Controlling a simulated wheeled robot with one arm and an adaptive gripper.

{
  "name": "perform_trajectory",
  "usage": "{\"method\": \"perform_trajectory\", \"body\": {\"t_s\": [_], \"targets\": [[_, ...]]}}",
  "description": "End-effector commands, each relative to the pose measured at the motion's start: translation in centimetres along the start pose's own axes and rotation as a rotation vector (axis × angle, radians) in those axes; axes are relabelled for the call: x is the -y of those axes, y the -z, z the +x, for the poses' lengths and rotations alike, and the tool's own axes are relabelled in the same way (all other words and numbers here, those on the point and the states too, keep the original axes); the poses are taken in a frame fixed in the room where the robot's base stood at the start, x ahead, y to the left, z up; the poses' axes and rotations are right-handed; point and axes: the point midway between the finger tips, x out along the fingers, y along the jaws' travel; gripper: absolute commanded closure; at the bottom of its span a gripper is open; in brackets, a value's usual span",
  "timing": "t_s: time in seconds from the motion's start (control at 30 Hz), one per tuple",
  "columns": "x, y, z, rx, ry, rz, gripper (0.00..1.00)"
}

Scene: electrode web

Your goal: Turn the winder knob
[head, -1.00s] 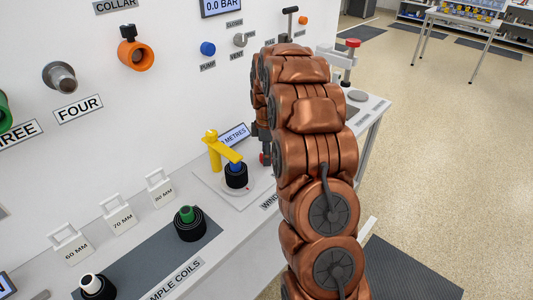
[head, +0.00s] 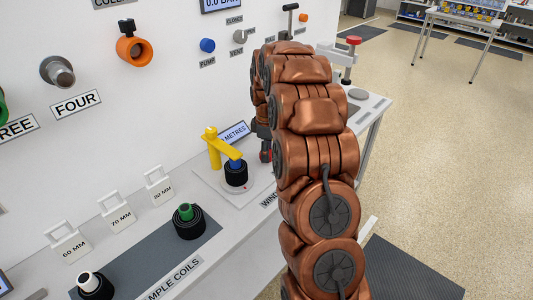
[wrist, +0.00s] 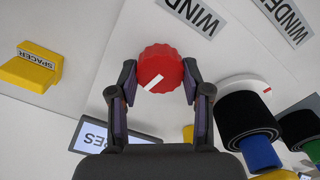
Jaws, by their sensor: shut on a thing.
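The winder knob (wrist: 157,68) is red and ridged, with a white mark on its top, in the middle of the wrist view. My gripper (wrist: 158,88) has one finger on each side of it and is shut on it. In the head view a small red part of the knob (head: 265,156) shows beside my arm, which hides most of my gripper. The winder holds a black coil on a blue core (head: 236,172) on a round plate with a yellow arm (head: 222,148) over it. The coil also shows at the right of the wrist view (wrist: 245,118).
A metres display (head: 235,134) stands behind the winder. A yellow spacer block (wrist: 30,68) lies left of the knob in the wrist view. Sample coils (head: 189,221) and white tags (head: 117,214) stand on the bench at the left.

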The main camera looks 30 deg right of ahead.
Motion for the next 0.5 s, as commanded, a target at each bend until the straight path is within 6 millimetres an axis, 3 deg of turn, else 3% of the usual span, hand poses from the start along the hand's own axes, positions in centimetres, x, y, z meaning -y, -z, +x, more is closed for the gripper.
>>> {"method": "perform_trajectory", "body": {"t_s": [0.5], "targets": [[0.02, -0.01, 0.28, 0.000, 0.001, 0.481, 0.87]]}}
